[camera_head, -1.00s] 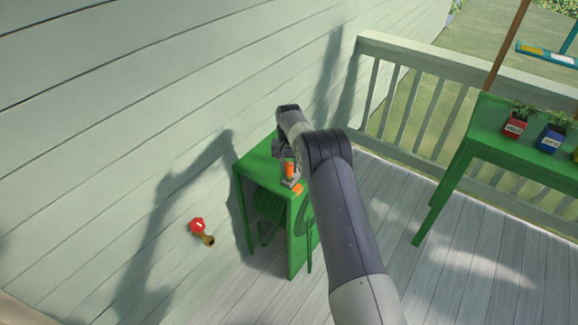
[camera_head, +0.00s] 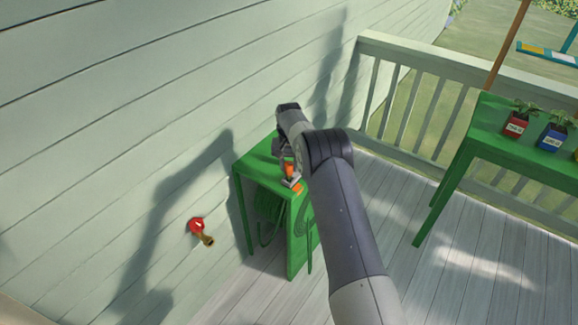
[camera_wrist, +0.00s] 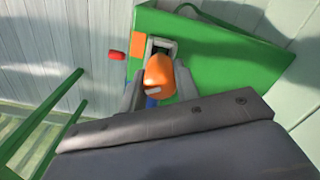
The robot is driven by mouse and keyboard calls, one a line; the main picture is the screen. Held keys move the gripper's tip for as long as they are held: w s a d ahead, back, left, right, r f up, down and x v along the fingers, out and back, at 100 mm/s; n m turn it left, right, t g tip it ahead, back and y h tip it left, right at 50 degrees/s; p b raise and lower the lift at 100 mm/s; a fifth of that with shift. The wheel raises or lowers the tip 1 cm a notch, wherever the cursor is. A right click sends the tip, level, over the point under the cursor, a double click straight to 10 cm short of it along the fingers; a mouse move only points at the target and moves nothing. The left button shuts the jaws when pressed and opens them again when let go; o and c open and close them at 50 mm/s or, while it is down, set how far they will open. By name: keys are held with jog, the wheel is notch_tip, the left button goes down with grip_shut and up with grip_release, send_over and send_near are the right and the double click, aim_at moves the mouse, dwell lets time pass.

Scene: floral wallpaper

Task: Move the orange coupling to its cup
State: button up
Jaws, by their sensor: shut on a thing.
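The orange coupling (camera_wrist: 158,76) is between the two fingers of my gripper (camera_wrist: 158,90) in the wrist view; the gripper is shut on it. In the head view the coupling (camera_head: 289,170) shows as a small orange patch at my gripper (camera_head: 287,167), over the green table.
The green table (camera_head: 259,161) stands against the wall, with a coiled green hose (camera_head: 268,211) under it. A red-handled tap (camera_head: 197,227) is on the wall at left. A second green table (camera_head: 487,124) with plant pots stands right, by the railing. Deck between is clear.

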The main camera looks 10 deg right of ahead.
aim_at(289, 171)
jog(key=shift+f+b, duration=1.25)
jog(key=shift+f, duration=0.35)
jog(key=o, duration=1.1)
jog(key=shift+c, duration=0.2)
jog(key=shift+r, duration=0.15)
notch_tip(289, 171, up, 11)
jog(key=shift+f+b, duration=0.15)
jog(key=shift+b, duration=0.3)
jog(key=shift+f, duration=0.15)
notch_tip(289, 171, down, 10)
jog(key=shift+r+p, duration=0.1)
jog(key=shift+p, duration=0.75)
